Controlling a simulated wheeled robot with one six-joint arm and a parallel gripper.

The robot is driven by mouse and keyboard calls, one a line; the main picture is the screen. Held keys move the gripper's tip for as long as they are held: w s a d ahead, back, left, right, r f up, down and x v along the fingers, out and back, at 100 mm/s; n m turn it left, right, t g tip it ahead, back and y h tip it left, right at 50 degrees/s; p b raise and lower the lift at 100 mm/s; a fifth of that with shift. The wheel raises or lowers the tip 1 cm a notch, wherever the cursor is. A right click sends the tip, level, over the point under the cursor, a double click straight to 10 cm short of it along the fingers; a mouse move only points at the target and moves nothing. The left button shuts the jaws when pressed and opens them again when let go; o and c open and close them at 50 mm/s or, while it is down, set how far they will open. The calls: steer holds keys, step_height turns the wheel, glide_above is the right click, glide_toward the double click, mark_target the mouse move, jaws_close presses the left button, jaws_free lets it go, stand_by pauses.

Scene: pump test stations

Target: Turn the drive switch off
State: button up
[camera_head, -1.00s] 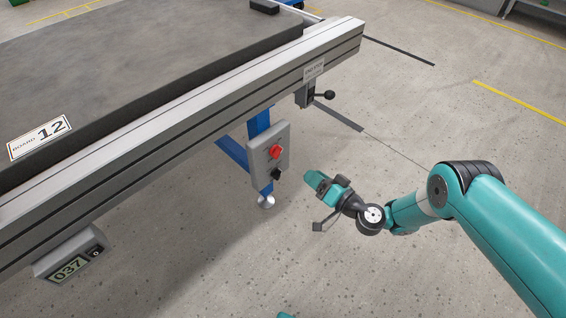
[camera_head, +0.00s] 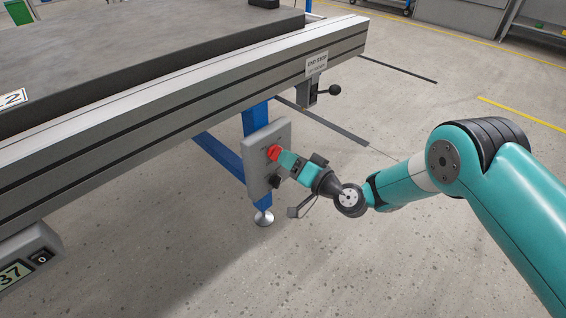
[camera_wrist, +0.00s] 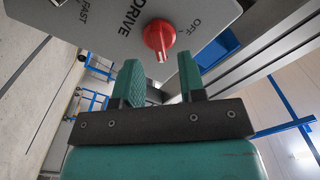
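The drive switch is a red knob (camera_head: 273,152) on a grey control box (camera_head: 258,163) mounted by the blue table leg. In the wrist view the red knob (camera_wrist: 160,38) sits between the words DRIVE and OFF, with a pale mark on its lower end in the picture, not toward OFF. My gripper (camera_head: 287,160) is close in front of the knob. In the wrist view my gripper (camera_wrist: 160,76) is open, its two teal fingers apart, with the knob just beyond the gap. I see no contact with the knob.
A black knob (camera_head: 277,183) sits lower on the same box. An end-stop bracket with a black ball lever (camera_head: 334,90) hangs under the rail (camera_head: 180,100). A display unit (camera_head: 28,262) hangs at lower left.

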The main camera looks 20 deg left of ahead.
mark_target(276, 153)
steer(key=shift+b+x, duration=0.4)
steer(key=shift+x, duration=1.25)
steer(key=shift+c, duration=0.2)
jaws_close()
